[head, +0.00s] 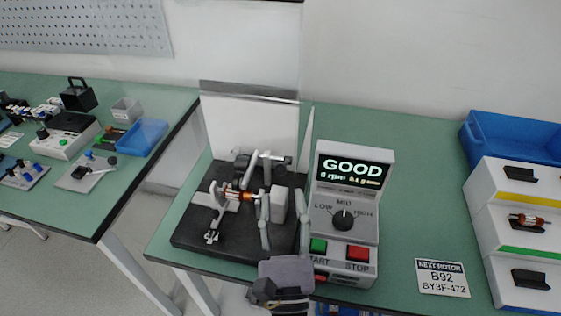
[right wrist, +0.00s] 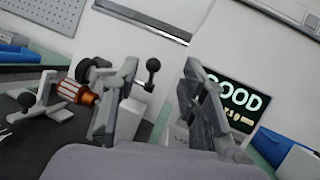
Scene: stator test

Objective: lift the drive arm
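The test rig (head: 190,238) is a dark base with grey supports that hold a copper-and-orange rotor (head: 238,195). The rotor also shows at the left of the right wrist view (right wrist: 76,92). What appears to be the drive arm (head: 272,157) is a grey lever at the rear of the rig. In the right wrist view its black ball knob (right wrist: 153,65) stands upright between the fingers. My right gripper (head: 284,205) is open, its fingers pointing towards the lever. I see no clear contact, and the depth is hard to judge. My left gripper is not in view.
A tester (head: 377,215) reading GOOD, with a dial and START and STOP buttons, stands close right of my right gripper. White drawers (head: 482,195) and a blue bin (head: 510,135) are at the right.

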